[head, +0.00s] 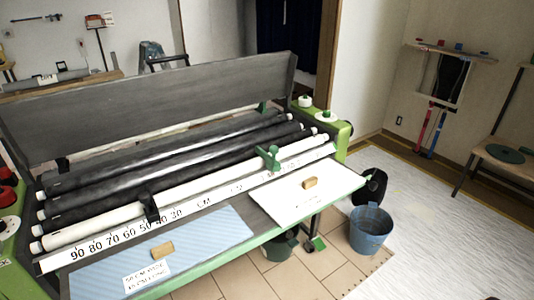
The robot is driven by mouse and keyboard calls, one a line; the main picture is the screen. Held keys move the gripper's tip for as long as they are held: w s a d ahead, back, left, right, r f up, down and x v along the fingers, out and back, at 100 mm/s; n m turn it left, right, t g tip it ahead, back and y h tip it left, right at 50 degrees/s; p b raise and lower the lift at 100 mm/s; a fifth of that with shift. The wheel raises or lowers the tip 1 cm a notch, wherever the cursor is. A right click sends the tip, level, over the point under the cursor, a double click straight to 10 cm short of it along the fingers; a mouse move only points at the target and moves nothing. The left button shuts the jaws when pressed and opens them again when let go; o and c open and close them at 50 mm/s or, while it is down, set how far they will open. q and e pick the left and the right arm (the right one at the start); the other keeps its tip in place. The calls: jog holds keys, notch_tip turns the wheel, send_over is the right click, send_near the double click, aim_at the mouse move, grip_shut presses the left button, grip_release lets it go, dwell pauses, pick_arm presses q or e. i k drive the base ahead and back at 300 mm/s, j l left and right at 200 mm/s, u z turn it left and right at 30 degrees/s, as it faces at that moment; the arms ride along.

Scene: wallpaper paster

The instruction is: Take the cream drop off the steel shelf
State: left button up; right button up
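A cream sheet (283,197), which looks like the cream drop, lies flat on the right part of the machine's front shelf. The bare grey steel of the shelf (243,212) shows between this sheet and a blue striped sheet (200,237) on the left. A small tan block (310,183) rests on the cream sheet. The sheet's right end is close to the shelf's right end. Neither of my grippers is in view.
Another tan block (162,250) and a printed label (146,276) lie on the blue sheet. Dark and white rollers (170,160) run behind a number scale (125,240). A blue bucket (371,230) stands on the floor at right. Pale floor (440,235) further right is open.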

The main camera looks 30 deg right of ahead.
aim_at(288, 200)
jog(key=z, duration=1.3)
jog(key=i+l+z, duration=0.3)
jog(key=i+j, duration=0.05)
jog(key=j, duration=0.05)
